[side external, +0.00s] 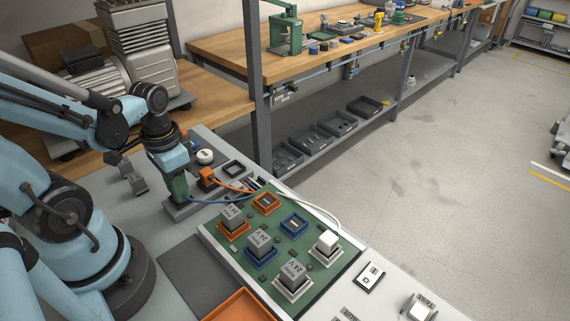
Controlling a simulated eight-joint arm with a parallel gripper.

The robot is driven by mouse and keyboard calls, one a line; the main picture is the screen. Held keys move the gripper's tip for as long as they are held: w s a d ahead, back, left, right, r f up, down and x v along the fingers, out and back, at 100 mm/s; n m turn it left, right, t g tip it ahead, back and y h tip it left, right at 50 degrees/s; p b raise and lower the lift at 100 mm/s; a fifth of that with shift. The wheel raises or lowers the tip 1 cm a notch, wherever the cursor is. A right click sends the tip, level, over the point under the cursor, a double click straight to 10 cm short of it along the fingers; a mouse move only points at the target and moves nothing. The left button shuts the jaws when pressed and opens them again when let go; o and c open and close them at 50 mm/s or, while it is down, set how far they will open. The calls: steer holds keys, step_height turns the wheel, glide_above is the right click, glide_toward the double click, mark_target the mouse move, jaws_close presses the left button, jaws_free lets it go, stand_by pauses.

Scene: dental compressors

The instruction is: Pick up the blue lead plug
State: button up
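My gripper (180,192) points down at the grey plug holder (182,211) left of the green board. The blue lead (225,201) runs from the gripper's lower end to the board's back edge. Its plug is not clearly visible; the gripper seems to cover it. I cannot tell whether the fingers are shut on it. An orange lead plug (207,177) stands just right of the gripper, its orange cable running to the board.
The green board (235,250) carries an orange socket (266,202), a blue socket (293,223) and grey 24 V blocks (262,241). An orange tray (240,306) lies in front. A switch (370,276) and test button (419,308) are at right.

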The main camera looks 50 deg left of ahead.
jaws_close()
steer(key=shift+r, duration=0.2)
steer(key=shift+r, duration=1.9)
steer(key=s+d+r, duration=0.2)
steer(key=d+r, duration=0.5)
steer(key=d, duration=0.4)
steer(key=shift+d, duration=0.25)
